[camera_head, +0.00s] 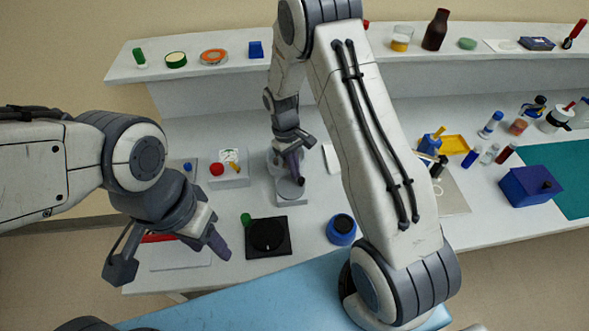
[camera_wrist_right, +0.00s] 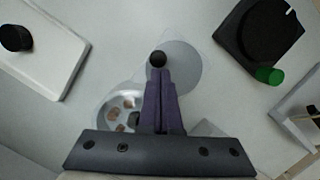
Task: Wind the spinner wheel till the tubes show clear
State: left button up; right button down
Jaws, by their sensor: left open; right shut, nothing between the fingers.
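The spinner's pale round wheel (camera_head: 291,191) with a dark knob (camera_head: 300,182) stands on the bench near the middle. In the right wrist view the wheel (camera_wrist_right: 183,72) is a grey disc, with the black knob (camera_wrist_right: 157,59) near its edge. A round rotor (camera_wrist_right: 122,106) with several brownish tube spots lies beside it, partly hidden by my gripper. I cannot tell whether the tubes are clear. My right gripper (camera_head: 297,168) is shut and empty, its tips at the knob; contact is unclear. My left gripper (camera_head: 170,254) is open and empty above the bench's front left.
A black square device (camera_head: 283,249) with a green knob stands in front of the wheel. A blue round pot (camera_head: 341,229) is to its right. A white box with a red button (camera_head: 217,169) is left. Several bottles and a blue box (camera_head: 530,186) are at right.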

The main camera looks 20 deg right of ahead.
jog(key=shift+s+d+m+y, duration=0.1)
jog(key=shift+s+m+y, duration=0.15)
jog(key=shift+m, duration=0.85)
jog(key=shift+s+d+m+y, duration=0.15)
jog(key=shift+m+y, duration=0.1)
jog(key=shift+m, duration=0.85)
jog(key=shift+s, duration=0.2)
dwell(0.8)
jog(key=b+v, duration=0.2)
jog(key=v, duration=0.8)
jog(key=shift+w+r, duration=0.2)
